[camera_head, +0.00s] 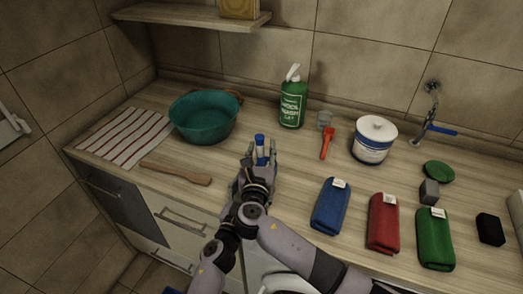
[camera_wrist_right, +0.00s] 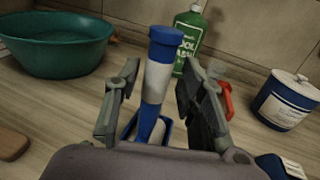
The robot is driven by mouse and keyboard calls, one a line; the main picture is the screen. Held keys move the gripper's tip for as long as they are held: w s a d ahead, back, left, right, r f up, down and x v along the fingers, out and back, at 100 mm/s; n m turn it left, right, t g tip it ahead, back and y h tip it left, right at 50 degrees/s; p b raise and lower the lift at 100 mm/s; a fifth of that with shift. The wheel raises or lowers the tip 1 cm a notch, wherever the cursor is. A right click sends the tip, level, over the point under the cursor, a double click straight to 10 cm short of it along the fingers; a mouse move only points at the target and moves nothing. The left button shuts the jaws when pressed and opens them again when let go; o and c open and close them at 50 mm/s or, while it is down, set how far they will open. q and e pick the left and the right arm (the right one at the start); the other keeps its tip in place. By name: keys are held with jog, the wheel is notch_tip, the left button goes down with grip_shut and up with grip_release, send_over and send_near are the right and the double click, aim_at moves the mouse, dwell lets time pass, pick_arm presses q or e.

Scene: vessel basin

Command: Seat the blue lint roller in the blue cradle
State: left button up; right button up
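The blue lint roller (camera_wrist_right: 157,80), with a blue top, a white band and a blue lower part, stands nearly upright between my right gripper's fingers. Its blue top (camera_head: 260,139) also shows in the head view. My right gripper (camera_wrist_right: 157,95) is open around the roller, with a visible gap at the left finger; in the head view it (camera_head: 262,152) is over the counter, right of the teal basin. The blue cradle (camera_wrist_right: 164,131) shows at the roller's lower end, partly hidden by the roller and my gripper; I cannot tell how deep the roller sits in it. My left gripper is not in view.
A teal basin (camera_head: 203,118), striped cloth (camera_head: 126,136) and wooden brush (camera_head: 176,174) lie left. Blue (camera_head: 330,207), red (camera_head: 383,224) and green (camera_head: 434,240) towels lie right.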

jog(key=s+a, duration=0.1)
jog(key=s, duration=1.1)
jog(key=shift+f, duration=0.15)
jog(key=shift+a, duration=0.1)
